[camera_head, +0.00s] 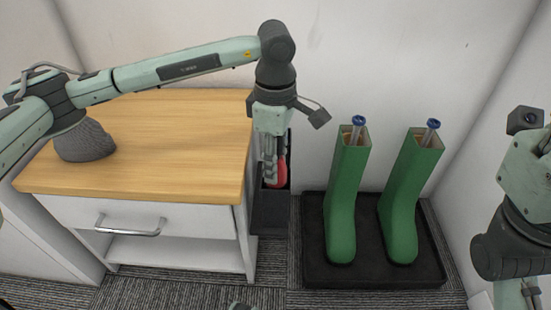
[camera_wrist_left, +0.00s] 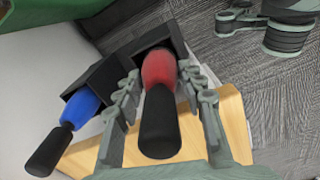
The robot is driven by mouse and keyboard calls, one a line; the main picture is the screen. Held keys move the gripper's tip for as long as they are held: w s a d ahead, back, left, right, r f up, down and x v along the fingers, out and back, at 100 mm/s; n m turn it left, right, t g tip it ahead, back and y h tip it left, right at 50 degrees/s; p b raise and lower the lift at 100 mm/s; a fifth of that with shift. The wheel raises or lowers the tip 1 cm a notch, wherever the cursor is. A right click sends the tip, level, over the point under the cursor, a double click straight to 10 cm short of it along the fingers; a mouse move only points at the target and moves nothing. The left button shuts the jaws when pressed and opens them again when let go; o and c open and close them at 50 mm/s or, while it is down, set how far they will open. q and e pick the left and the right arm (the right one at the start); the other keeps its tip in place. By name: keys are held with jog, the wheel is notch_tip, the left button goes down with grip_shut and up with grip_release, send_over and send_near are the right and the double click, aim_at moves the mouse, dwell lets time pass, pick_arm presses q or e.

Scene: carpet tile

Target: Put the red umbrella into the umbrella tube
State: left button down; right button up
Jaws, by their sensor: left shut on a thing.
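The red umbrella (camera_wrist_left: 158,68), with a black handle, is between the fingers of my left gripper (camera_wrist_left: 160,82) in the left wrist view. The gripper is shut on it. Its red part lines up with the mouth of a black square tube (camera_wrist_left: 178,36); how deep it sits is hidden. In the head view, my left gripper (camera_head: 273,168) points down beside the red umbrella (camera_head: 282,172), above the dark tube (camera_head: 270,212) next to the cabinet. My right arm stands at the right edge, its fingers out of frame.
A second black tube holding a blue umbrella (camera_wrist_left: 84,104) is alongside. A wooden-topped cabinet (camera_head: 170,130) stands left, with a grey object (camera_head: 85,143) on top. Green boots (camera_head: 343,200) with blue-topped items stand on a black tray (camera_head: 372,272) at right.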

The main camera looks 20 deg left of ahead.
pick_arm(q)
jog(key=c, duration=1)
grip_release()
jog(key=shift+o, duration=0.7)
notch_tip(320, 180, up, 12)
jog(key=shift+r, duration=0.1)
jog(key=shift+s, duration=0.15)
